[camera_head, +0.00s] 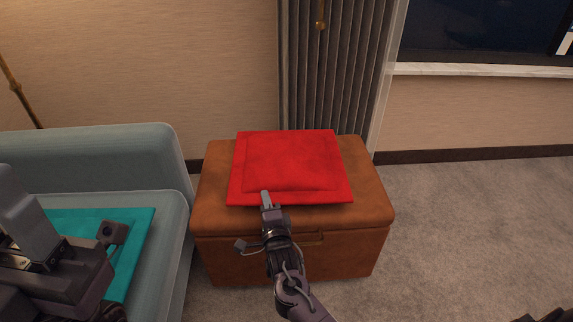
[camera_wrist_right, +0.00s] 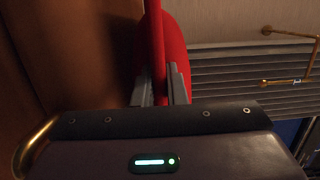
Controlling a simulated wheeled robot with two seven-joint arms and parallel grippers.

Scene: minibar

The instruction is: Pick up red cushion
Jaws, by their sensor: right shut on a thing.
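The red cushion (camera_head: 293,163) lies flat on top of the brown leather ottoman (camera_head: 370,210) in the head view. My right gripper (camera_head: 266,198) is at the cushion's near edge, left of the middle of that edge. In the right wrist view the red cushion (camera_wrist_right: 154,50) runs down between the two fingers of my right gripper (camera_wrist_right: 160,92), which is shut on its edge. My left gripper (camera_head: 112,232) shows at the left, over a teal cushion (camera_head: 140,235); how far its jaws are apart is unclear.
A grey-blue sofa (camera_head: 100,155) with the teal cushion on it stands left of the ottoman. A pleated curtain (camera_head: 335,70) and wall are right behind the ottoman.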

